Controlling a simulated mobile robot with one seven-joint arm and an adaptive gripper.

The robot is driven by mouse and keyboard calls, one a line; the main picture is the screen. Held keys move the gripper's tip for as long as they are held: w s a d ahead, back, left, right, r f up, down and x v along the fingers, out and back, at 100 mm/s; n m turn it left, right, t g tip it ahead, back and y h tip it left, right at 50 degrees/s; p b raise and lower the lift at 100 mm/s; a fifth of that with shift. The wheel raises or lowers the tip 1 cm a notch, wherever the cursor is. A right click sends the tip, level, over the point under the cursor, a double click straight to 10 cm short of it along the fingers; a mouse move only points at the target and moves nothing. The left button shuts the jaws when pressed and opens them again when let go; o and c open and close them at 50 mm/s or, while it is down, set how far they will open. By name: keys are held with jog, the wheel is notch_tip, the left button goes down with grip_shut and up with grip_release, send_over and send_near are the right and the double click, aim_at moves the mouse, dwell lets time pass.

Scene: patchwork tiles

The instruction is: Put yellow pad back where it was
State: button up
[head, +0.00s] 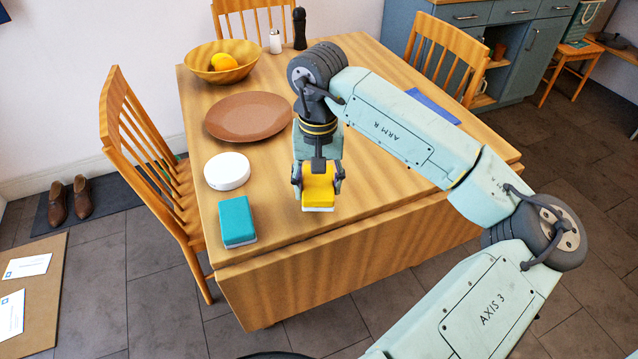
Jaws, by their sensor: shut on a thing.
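The yellow pad (318,187) has a pale underside and is held between the fingers of my gripper (318,182). My gripper is shut on it, pointing down over the front part of the wooden table (280,233). I cannot tell whether the pad touches the tabletop or hangs a little above it. A teal pad (237,220) with a pale lower layer lies on the table to the left of my gripper, near the front left corner.
A white round device (227,171), a brown plate (248,117) and a wooden bowl (223,62) with yellow-orange fruit stand along the left side. A shaker (275,41) and a black mill (299,28) stand at the back. Bare tabletop lies right of the pad. Chairs surround the table.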

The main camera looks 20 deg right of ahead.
aim_at(319, 190)
jog(key=shift+w+d, duration=0.15)
jog(key=shift+w, duration=0.2)
jog(key=shift+w+d+f+p, duration=0.15)
jog(key=shift+w+f+p, duration=0.1)
jog(key=shift+p, duration=0.15)
notch_tip(319, 190, down, 2)
jog(key=shift+s+f+p, duration=0.1)
jog(key=shift+f+p, duration=0.15)
jog(key=shift+p, duration=0.25)
jog(key=shift+f, duration=0.35)
jog(key=shift+f, duration=0.15)
jog(key=o, duration=1)
jog(key=shift+r, duration=0.2)
